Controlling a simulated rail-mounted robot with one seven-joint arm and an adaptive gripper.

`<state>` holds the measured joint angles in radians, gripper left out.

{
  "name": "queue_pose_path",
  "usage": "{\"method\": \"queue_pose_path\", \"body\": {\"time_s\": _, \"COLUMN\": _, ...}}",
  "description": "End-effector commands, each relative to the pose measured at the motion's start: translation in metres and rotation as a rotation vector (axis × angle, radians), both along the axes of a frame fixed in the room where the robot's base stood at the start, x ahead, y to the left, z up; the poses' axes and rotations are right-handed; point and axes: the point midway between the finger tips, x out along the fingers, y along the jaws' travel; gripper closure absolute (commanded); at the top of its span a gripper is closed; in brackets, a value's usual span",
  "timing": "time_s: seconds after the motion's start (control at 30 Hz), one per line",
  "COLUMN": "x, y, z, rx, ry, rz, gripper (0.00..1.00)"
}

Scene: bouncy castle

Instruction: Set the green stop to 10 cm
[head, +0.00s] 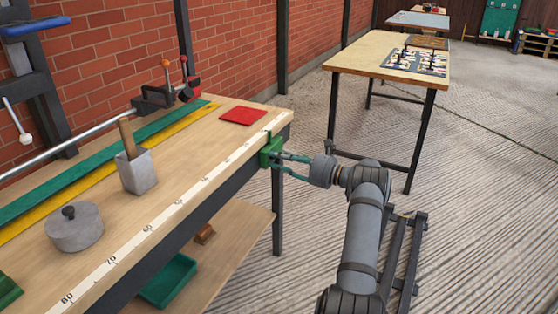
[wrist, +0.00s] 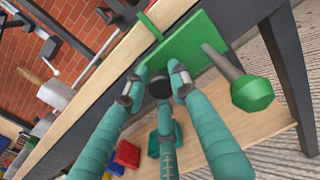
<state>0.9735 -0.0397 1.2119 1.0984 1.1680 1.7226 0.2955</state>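The green stop (head: 271,152) is a block on the front edge of the wooden bench, near the right end of a white scale strip (head: 190,197). Numbers on the strip fall toward the right; those beside the stop are too small to read. In the wrist view the stop (wrist: 196,45) shows a thin green pin over the bench edge, a green-headed screw (wrist: 250,92) and a black round knob (wrist: 160,84). My gripper (head: 284,163), with teal fingers, is at the stop's front. Its fingers (wrist: 160,92) look spread around the knob; contact is unclear.
On the bench are a red square (head: 242,116), a grey block with a wooden handle (head: 138,172), a lidded grey weight (head: 74,228), and green and yellow strips. A green tray (head: 168,281) sits on the lower shelf. Another table (head: 375,50) stands at the back right.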

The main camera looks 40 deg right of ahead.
Motion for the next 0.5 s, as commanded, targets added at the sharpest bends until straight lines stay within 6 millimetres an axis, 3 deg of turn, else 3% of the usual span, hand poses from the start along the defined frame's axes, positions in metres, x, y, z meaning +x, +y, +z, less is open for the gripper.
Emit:
{"method": "queue_pose_path", "body": {"time_s": 0.3, "x": 0.0002, "y": -0.0002, "z": 0.0033, "rx": 0.002, "ry": -0.006, "rz": 0.000, "gripper": 0.57}}
{"method": "queue_pose_path", "body": {"time_s": 0.5, "x": 0.0001, "y": 0.0002, "z": 0.0017, "rx": 0.001, "ry": -0.003, "rz": 0.001, "gripper": 0.56}}
